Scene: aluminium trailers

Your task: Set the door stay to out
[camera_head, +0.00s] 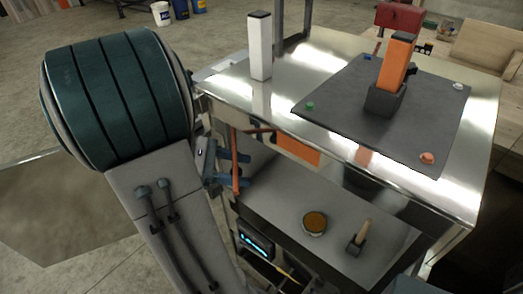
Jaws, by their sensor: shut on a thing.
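A thin orange bar (235,150) stands almost upright at the near left corner of the shiny metal cart (222,86); it may be the door stay, but I cannot tell for sure. A short orange-brown piece (262,130) runs sideways from near its top, under the cart's top edge. My gripper (236,171), with blue-grey fingers, is at the bar and shut on it, below the cart top. My own large arm link hides part of the cart's left side. The exact contact is small and partly hidden.
On the cart top stand a white post (260,48) and a dark mat (335,93) with an orange post (396,62) and several coloured knobs. The lower shelf (285,190) holds a round tin (314,223) and a wooden-handled tool (361,237). Open floor lies left.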

